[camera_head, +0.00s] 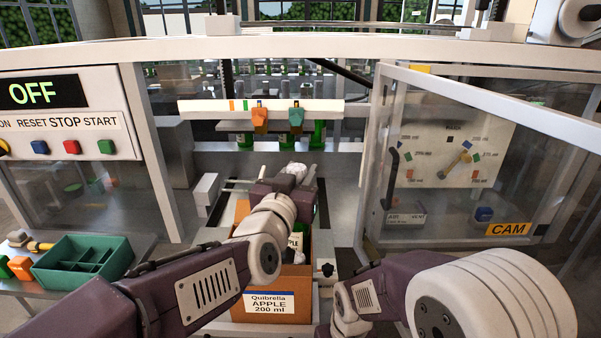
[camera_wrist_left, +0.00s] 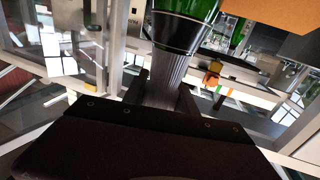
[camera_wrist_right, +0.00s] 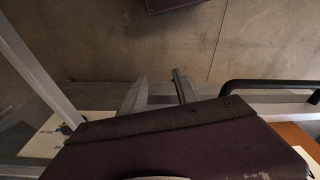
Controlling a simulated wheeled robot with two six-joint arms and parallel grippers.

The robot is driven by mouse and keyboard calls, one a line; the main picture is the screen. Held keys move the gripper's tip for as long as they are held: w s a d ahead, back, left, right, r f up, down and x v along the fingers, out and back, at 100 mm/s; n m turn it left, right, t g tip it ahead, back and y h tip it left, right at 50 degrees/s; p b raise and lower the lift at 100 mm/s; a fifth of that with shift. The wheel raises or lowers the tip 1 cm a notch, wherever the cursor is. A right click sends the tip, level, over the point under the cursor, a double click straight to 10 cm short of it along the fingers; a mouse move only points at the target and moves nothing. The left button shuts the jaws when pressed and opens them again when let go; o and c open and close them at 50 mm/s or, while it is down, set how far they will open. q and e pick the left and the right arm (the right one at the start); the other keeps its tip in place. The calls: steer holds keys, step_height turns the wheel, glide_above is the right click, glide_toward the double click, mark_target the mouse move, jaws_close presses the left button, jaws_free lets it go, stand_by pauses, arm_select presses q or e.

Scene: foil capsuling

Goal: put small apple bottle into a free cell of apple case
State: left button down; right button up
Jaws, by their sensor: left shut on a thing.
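The apple case (camera_head: 270,304) is an orange cardboard box at the lower middle of the head view, labelled "Quibrella APPLE 200 ml". My left arm crosses over it and hides much of its inside. My left gripper (camera_wrist_left: 165,88) is shut on the dark neck of a green bottle (camera_wrist_left: 186,22); the bottle's far end is out of the left wrist view. In the head view, part of a bottle label shows inside the case outline; I cannot tell whether it belongs to the held bottle. My right gripper (camera_wrist_right: 160,92) is open and empty over bare floor.
A teal divided tray (camera_head: 85,262) stands at the left. A control panel (camera_head: 65,120) reads OFF. A transparent door (camera_head: 480,170) is to the right of the case. A white bar (camera_head: 262,108) with orange and teal clips runs behind, with green bottles beyond.

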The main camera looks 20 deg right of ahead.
arm_select(q)
steer(key=shift+f+b, duration=1)
steer(key=shift+f, duration=0.15)
steer(key=c, duration=0.9)
jaws_free()
steer(key=shift+f, duration=0.15)
steer(key=shift+s, duration=0.1)
steer(key=shift+s+a, duration=0.15)
steer(key=shift+s, duration=0.1)
steer(key=v, duration=0.8)
steer(key=shift+s+a, duration=0.15)
steer(key=shift+a, duration=0.05)
